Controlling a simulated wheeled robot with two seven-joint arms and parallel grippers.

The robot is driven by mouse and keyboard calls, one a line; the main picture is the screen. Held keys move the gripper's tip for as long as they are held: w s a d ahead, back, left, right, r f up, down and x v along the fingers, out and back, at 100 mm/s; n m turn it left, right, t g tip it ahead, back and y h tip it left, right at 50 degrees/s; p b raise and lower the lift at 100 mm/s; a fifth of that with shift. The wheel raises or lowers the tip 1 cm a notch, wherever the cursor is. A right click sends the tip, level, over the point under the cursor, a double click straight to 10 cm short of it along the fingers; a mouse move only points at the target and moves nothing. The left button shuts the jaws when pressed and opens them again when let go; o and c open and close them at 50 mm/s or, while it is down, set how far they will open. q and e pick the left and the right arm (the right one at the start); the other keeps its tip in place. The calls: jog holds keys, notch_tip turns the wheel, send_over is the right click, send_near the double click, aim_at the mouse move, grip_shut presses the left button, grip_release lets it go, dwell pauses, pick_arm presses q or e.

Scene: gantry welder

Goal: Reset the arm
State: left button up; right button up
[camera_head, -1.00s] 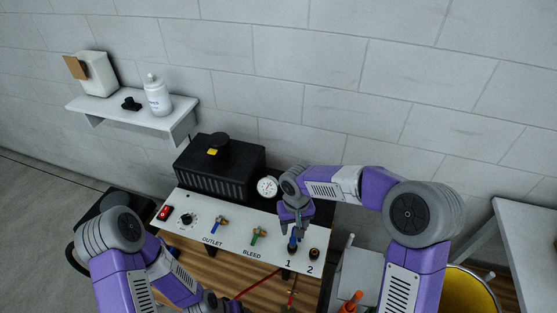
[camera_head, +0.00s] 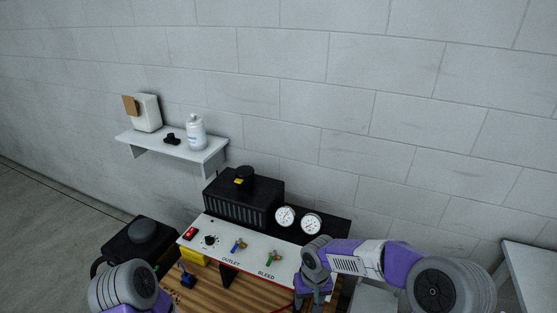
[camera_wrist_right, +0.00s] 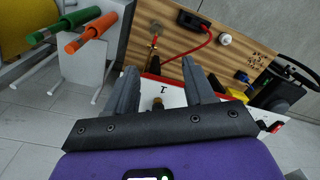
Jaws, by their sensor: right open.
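My right gripper (camera_head: 316,296) reaches down over the right part of the white control panel (camera_head: 215,254), near the bottom edge of the head view. In the right wrist view its two fingers (camera_wrist_right: 160,82) are spread, with nothing held between them. A small brass-brown fitting (camera_wrist_right: 157,103) by the label "1" shows between and beyond the fingers, apart from them as far as I can tell. In the head view the arm and the frame edge hide this end of the panel. My left arm shows at lower left; its gripper is out of view.
A black box (camera_head: 237,200) and two gauges (camera_head: 285,216) stand behind the panel. Blue and green valves (camera_head: 272,258) stick up from it. A wall shelf (camera_head: 180,146) holds a bottle (camera_head: 196,133).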

notch_tip(320, 180, down, 9)
jog(key=s+a+y+b, duration=0.1)
jog(key=y, duration=0.1)
pick_arm(q)
notch_tip(320, 180, down, 7)
jog(key=w+b, duration=0.1)
jog(key=b, duration=0.4)
jog(key=shift+w, duration=0.3)
pick_arm(e)
jog(key=s+d+f+m+y, duration=0.1)
jog(key=s+f+m, duration=0.3)
jog(key=s+f, duration=1.1)
notch_tip(320, 180, down, 3)
jog(key=shift+d+r+t+y, duration=0.2)
jog(key=shift+d+t+y, duration=0.15)
jog(key=shift+d, duration=0.25)
pick_arm(q)
jog(key=shift+r, duration=0.1)
dwell(0.3)
